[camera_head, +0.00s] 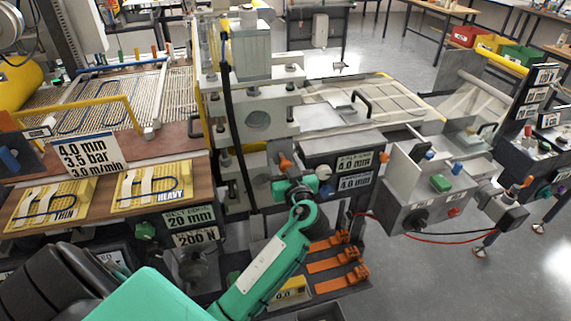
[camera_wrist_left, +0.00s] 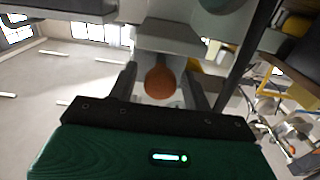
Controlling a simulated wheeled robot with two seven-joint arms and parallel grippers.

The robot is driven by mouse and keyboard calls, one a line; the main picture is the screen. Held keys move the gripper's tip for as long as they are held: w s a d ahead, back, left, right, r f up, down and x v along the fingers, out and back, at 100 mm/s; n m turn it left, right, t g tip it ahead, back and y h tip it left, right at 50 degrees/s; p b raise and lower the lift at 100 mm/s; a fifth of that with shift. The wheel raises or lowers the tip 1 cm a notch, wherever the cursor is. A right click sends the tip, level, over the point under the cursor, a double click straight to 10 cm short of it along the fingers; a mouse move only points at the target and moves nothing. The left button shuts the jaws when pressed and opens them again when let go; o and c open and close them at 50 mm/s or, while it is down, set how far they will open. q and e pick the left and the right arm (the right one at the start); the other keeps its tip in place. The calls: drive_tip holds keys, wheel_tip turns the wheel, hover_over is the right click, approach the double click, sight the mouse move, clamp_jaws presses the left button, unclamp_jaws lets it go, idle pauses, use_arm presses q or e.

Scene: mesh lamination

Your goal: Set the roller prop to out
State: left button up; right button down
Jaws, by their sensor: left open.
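An orange ball knob (camera_head: 285,161) sticks out from the front of the grey roller machine (camera_head: 258,122), left of the black 4.0 mm readouts (camera_head: 354,162). It could belong to the roller prop; I see no marking on it that says so. My left gripper (camera_head: 292,178) is right at this knob, with its arm coming up from below. In the left wrist view, the orange knob (camera_wrist_left: 160,82) lies between the two dark fingers, which are apart with a gap on each side. The knob's stem is hidden. My right gripper is not in view.
Several orange-handled pieces (camera_head: 338,262) lie in a dark tray below the machine. A wooden panel with the yellow THIN (camera_head: 50,204) and HEAVY (camera_head: 152,187) sample boards is at left. A grey control box (camera_head: 420,190) with a red cable stands at right. Open floor lies beyond it.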

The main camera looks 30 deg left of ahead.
use_arm(q)
clamp_jaws()
drive_tip(key=shift+s+d+f+b, duration=0.15)
drive_tip(key=shift+d+b, duration=0.05)
drive_tip(key=shift+b, duration=0.1)
drive_tip(key=b+v, duration=0.3)
drive_tip(key=v, duration=0.3)
drive_tip(key=shift+b, duration=0.4)
